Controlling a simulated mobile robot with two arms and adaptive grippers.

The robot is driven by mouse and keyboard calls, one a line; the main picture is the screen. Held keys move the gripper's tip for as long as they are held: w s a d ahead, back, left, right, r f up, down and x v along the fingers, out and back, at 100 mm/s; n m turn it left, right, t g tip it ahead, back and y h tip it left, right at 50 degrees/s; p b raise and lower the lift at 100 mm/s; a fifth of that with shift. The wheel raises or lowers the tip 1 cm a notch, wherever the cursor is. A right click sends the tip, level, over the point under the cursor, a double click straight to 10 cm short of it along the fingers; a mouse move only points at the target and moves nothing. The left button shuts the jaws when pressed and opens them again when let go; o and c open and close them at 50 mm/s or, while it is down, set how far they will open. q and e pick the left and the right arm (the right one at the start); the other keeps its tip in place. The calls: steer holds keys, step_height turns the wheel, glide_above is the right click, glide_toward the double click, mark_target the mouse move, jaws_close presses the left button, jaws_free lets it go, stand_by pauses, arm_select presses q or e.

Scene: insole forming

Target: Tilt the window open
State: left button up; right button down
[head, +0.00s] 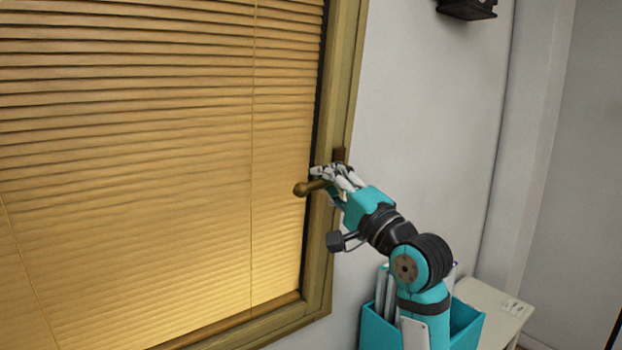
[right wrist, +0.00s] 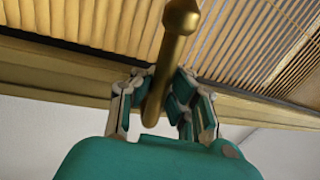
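The window has a brown-gold frame (head: 343,75) with blinds (head: 150,140) over the pane and fills the left of the head view. Its brass handle (head: 314,187) sits on the right side of the frame, its lever pointing left, roughly level. The lever also shows in the right wrist view (right wrist: 177,45), passing between the fingers. My right gripper (head: 328,171) is at the handle with its fingers closed in on both sides of the lever. I cannot tell whether the sash stands away from the frame. My left gripper is not in view.
A teal box (head: 466,325) with upright items stands below my right arm, beside a pale table top (head: 495,305). A dark object (head: 467,8) is on the wall at the top. The wall (head: 430,120) right of the window is bare.

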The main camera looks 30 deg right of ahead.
steer(key=shift+s+f, duration=0.2)
steer(key=shift+s, duration=0.15)
steer(key=shift+w, duration=0.15)
steer(key=c, duration=1.2)
jaws_free()
steer(key=shift+s+d+r, duration=0.15)
steer(key=shift+s+d, duration=0.05)
steer(key=shift+c, duration=0.2)
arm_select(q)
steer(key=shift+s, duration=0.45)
arm_select(e)
steer(key=shift+a, duration=0.1)
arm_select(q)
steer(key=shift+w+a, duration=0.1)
arm_select(e)
steer(key=v, duration=0.7)
steer(key=shift+s, duration=0.15)
